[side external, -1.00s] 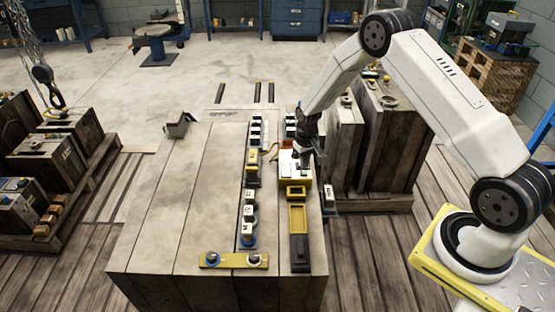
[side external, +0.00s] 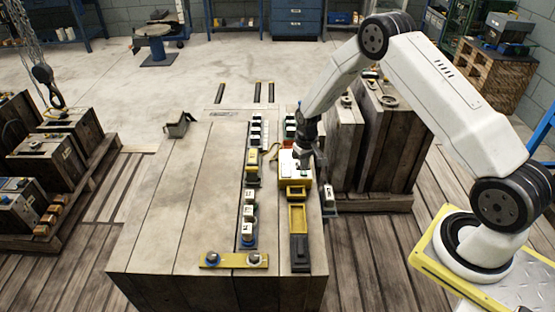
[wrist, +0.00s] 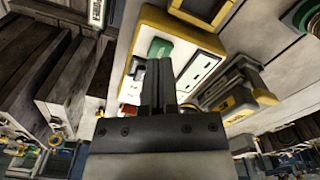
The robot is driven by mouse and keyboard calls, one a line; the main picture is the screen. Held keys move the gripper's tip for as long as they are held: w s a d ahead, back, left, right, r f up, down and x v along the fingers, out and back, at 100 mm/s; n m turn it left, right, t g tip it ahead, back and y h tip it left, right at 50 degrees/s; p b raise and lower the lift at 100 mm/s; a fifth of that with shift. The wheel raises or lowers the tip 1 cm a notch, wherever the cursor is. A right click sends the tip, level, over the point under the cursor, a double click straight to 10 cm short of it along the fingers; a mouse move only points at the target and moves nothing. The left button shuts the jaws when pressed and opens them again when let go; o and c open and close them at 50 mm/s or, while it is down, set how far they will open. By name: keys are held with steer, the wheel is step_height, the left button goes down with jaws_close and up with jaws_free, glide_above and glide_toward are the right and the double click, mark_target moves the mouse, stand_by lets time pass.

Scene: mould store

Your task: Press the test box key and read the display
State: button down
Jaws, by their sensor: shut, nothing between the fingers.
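The test box (side external: 288,160) is a white-topped box with yellow edges on the wooden bench. It also fills the middle of the wrist view, with a yellow rim and pale face (wrist: 143,33). A green key (wrist: 160,47) sits on that face, just beyond my fingertips. A white panel with a green border (wrist: 203,68), which looks like the display, lies right of the fingers; I cannot read it. My gripper (wrist: 159,66) is shut and empty, over the box face beside the key. In the side view my gripper (side external: 305,157) hides part of the box top; contact cannot be told.
The bench (side external: 175,215) has wide clear boards on the left. A row of small white-topped blocks (side external: 248,212) stands left of the box. A yellow tray (side external: 297,217) lies in front of it. Wooden crates (side external: 400,130) stand close on the right.

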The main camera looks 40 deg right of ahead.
steer(key=shift+f, duration=0.75)
stand_by(0.8)
steer(key=shift+r, duration=3.45)
steer(key=s+a+r+n+t, duration=0.1)
steer(key=s+a+r, duration=0.5)
steer(key=s, duration=0.3)
steer(key=s+a+r+n+t, duration=0.1)
steer(key=s+a+r+n, duration=0.1)
steer(key=s+a+r, duration=0.4)
steer(key=shift+s+r+t, duration=0.3)
steer(key=shift+s+r, duration=0.75)
steer(key=shift+s, duration=1.25)
